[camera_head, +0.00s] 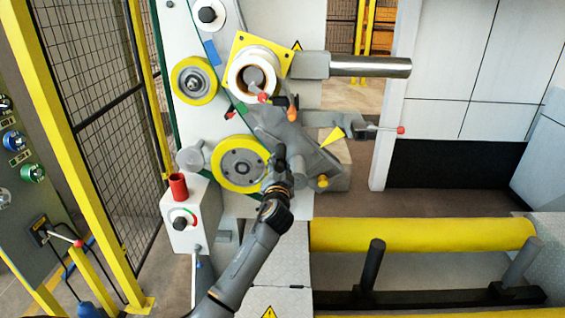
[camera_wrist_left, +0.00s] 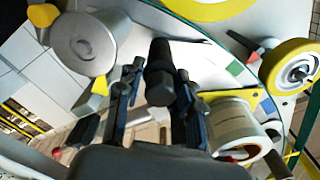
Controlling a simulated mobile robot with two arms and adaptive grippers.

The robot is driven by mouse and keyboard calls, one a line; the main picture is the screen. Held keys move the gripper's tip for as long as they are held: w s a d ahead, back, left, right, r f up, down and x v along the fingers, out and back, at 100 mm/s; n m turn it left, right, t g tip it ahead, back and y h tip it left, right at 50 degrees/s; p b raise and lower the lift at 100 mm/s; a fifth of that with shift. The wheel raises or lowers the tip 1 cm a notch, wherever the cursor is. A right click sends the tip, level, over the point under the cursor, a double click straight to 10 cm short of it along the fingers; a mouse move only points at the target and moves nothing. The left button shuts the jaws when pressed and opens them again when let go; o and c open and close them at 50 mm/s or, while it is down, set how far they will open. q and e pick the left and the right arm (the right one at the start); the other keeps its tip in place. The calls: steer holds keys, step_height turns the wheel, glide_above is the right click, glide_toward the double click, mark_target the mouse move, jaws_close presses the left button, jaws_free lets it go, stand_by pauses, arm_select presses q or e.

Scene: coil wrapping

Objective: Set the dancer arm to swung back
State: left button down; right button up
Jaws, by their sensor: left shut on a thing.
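The left gripper (camera_head: 279,165) is in front of the machine face, by the right edge of the large yellow-rimmed wheel (camera_head: 238,163). In the left wrist view its two dark fingers (camera_wrist_left: 152,100) stand on either side of a dark round handle (camera_wrist_left: 160,72), and they are shut on it. The handle seems to belong to the dancer arm, but the gripper hides the joint between them. A grey swinging arm body (camera_head: 285,133) slants down to the right just behind and above the gripper. The right gripper is not in view.
A white roll (camera_head: 250,72) and a small yellow-rimmed roller (camera_head: 194,82) sit above. A red-tipped rod (camera_head: 375,128) sticks out right. A control box with a red cylinder (camera_head: 178,187) stands left. A yellow roller (camera_head: 420,235) lies lower right. Mesh fencing (camera_head: 105,100) bounds the left.

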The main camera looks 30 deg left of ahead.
arm_select(q)
steer(key=s+a+f+m+p, duration=0.2)
steer(key=s+a+f+m, duration=0.2)
steer(key=m, duration=0.7)
steer(key=shift+a+m, duration=0.3)
steer(key=shift+a, duration=0.8)
steer(key=shift+f, duration=0.1)
steer(key=c, duration=1.1)
jaws_free()
steer(key=v, duration=1.2)
